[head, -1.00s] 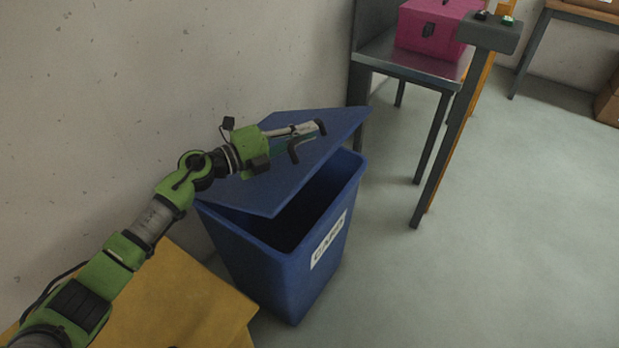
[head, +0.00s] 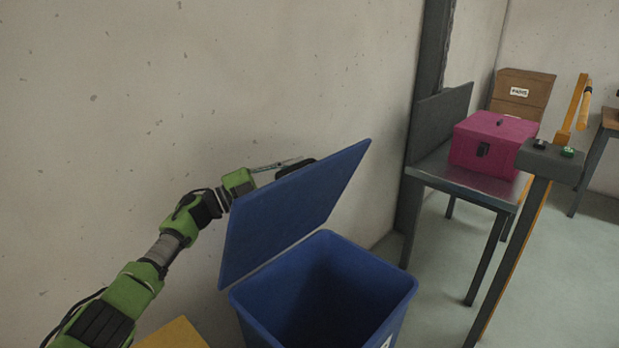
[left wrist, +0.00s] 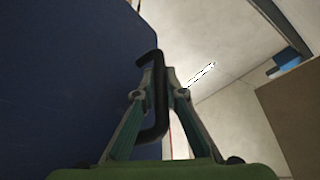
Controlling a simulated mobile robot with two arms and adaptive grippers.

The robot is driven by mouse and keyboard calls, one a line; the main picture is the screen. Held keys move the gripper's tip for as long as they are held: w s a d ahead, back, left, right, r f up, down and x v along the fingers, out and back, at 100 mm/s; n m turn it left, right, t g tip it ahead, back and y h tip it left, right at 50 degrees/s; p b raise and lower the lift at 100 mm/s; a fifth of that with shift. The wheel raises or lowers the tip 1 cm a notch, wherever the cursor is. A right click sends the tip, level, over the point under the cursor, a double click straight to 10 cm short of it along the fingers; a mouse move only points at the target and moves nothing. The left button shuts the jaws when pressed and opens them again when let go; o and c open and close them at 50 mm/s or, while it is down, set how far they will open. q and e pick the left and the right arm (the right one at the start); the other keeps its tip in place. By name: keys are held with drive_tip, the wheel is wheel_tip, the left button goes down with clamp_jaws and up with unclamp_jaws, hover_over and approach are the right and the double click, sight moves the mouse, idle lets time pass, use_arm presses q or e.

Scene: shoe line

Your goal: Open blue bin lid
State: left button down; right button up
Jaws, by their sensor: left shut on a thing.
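The blue bin (head: 330,290) stands below the middle of the head view with its inside showing. Its blue lid (head: 290,220) is tilted up steeply on the wall side, and the mouth of the bin is uncovered. My left gripper (head: 298,163) is at the upper edge of the lid, on its far side, partly hidden by it. In the left wrist view, the left gripper (left wrist: 163,92) is shut on a dark bracket-shaped lid handle (left wrist: 160,115), beside the blue lid (left wrist: 70,70). My right gripper is not in view.
A concrete wall (head: 150,80) runs close behind the lid and my left arm. A metal table (head: 465,188) with a pink box (head: 492,143) stands at the right. A grey post (head: 515,250) stands in front of it. A yellow surface (head: 175,335) is at lower left.

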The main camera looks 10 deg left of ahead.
use_arm(q)
drive_tip(key=shift+w+a+r+n, duration=0.15)
drive_tip(key=shift+w+a+n, duration=0.2)
drive_tip(key=shift+a, duration=0.2)
drive_tip(key=c, duration=2.1)
unclamp_jaws()
